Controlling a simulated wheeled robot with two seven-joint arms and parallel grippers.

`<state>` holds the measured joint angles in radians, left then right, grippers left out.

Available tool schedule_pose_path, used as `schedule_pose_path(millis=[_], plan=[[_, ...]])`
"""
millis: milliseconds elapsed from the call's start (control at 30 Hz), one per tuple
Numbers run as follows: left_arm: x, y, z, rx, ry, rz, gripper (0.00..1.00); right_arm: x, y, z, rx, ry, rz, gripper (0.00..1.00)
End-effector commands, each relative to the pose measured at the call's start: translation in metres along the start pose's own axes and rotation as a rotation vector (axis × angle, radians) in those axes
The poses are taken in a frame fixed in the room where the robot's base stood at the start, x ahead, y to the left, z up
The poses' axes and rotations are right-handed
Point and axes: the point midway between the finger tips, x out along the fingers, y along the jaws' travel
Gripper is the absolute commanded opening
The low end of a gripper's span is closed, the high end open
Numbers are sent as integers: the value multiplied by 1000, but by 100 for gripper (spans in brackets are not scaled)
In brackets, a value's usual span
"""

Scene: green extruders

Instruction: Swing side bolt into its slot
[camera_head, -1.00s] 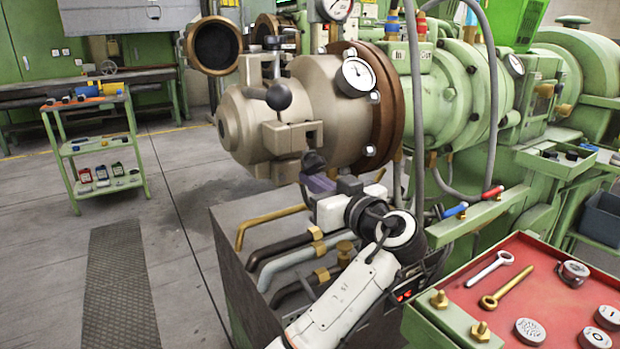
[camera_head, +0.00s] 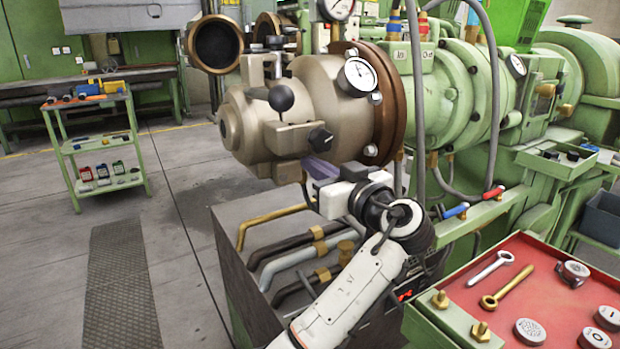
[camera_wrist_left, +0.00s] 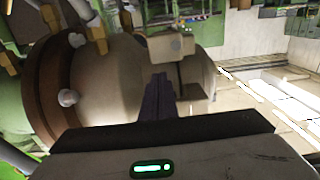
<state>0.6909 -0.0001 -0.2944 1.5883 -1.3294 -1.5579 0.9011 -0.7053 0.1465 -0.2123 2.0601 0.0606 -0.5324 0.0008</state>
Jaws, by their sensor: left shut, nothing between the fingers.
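The side bolt shows in the head view as a black knob (camera_head: 320,139) at the right end of the beige side bracket (camera_head: 290,138) on the extruder's beige head (camera_head: 240,125). It lies level with the bracket and appears to sit in its slot; the shank is hidden. My left gripper (camera_head: 320,168) is just below the knob, its dark purple fingers shut and empty. In the left wrist view the shut fingers (camera_wrist_left: 158,98) point at the beige head, just below a block-like bracket (camera_wrist_left: 170,45). My right gripper is not in view.
A second black ball knob (camera_head: 280,98) stands above the bracket. A pressure gauge (camera_head: 357,75) and brown flange (camera_head: 388,105) lie to the right. A red tray (camera_head: 540,290) with tools is at lower right.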

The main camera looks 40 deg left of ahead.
Motion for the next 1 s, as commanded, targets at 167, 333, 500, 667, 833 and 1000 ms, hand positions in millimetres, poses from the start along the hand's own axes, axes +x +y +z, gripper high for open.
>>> schedule_pose_path(millis=[167, 333, 500, 667, 833, 1000], plan=[[-10, 1, 15, 2, -4, 2, 0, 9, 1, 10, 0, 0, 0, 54], [-18, 0, 26, 2, -6, 1, 0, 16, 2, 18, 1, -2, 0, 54], [-27, 0, 33, 2, -5, 0, 0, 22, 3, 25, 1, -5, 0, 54], [-33, 0, 33, 3, -6, 2, 0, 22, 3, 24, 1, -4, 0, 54], [-50, 0, 34, 3, -7, 2, 0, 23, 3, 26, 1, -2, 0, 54], [-67, 1, 34, 2, -7, 3, 0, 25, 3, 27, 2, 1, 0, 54]])
